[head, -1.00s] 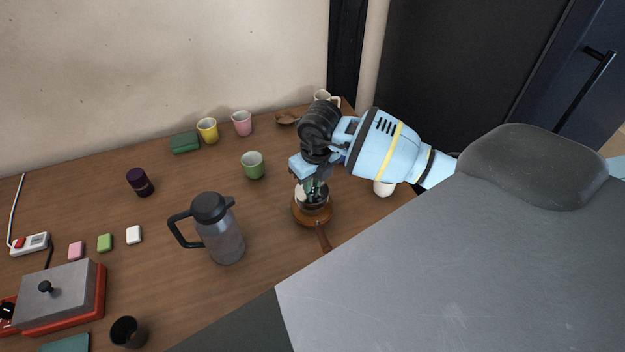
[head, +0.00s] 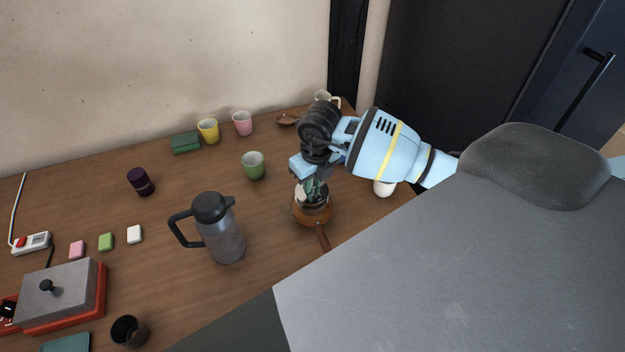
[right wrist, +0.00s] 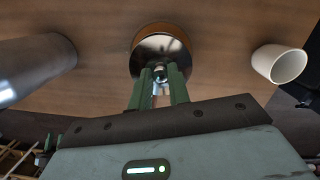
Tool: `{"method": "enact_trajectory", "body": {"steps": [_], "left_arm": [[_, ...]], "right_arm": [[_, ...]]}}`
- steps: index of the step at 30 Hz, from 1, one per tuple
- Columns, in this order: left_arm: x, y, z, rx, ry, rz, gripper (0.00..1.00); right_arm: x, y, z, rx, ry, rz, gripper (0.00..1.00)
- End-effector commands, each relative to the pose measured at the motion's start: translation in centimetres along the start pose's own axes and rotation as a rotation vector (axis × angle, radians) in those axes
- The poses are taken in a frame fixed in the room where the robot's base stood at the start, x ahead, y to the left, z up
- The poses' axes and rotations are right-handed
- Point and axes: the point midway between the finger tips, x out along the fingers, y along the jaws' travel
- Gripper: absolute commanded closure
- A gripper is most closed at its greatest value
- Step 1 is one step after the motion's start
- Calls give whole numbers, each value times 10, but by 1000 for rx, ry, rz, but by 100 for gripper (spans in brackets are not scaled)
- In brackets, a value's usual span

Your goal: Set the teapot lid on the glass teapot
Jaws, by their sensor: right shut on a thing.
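The glass teapot (head: 311,216) looks amber-brown, with a brown side handle pointing toward the front. It stands on the wooden table under my right gripper (head: 314,187). In the right wrist view, my right gripper (right wrist: 160,78) is shut on the knob of the shiny round teapot lid (right wrist: 160,46). The teapot's brown rim (right wrist: 172,29) shows around the lid's far edge. The lid is over the teapot's mouth, but I cannot tell whether it touches the rim. In the head view the gripper hides part of the lid. My left gripper is not in view.
A grey jug (head: 222,238) with a black handle stands left of the teapot. A green cup (head: 254,166) is behind it, and a white cup (head: 384,188) is at its right. Pink (head: 242,123) and yellow (head: 208,131) cups stand near the wall. The table's front edge is close.

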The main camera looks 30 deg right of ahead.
Motion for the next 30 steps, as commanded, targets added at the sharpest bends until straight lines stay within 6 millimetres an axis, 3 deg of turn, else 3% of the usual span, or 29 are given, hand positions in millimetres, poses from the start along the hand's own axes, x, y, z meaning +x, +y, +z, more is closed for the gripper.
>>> {"method": "enact_trajectory", "body": {"steps": [30], "left_arm": [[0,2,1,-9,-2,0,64]], "right_arm": [[9,0,-1,4,1,-1,100]]}}
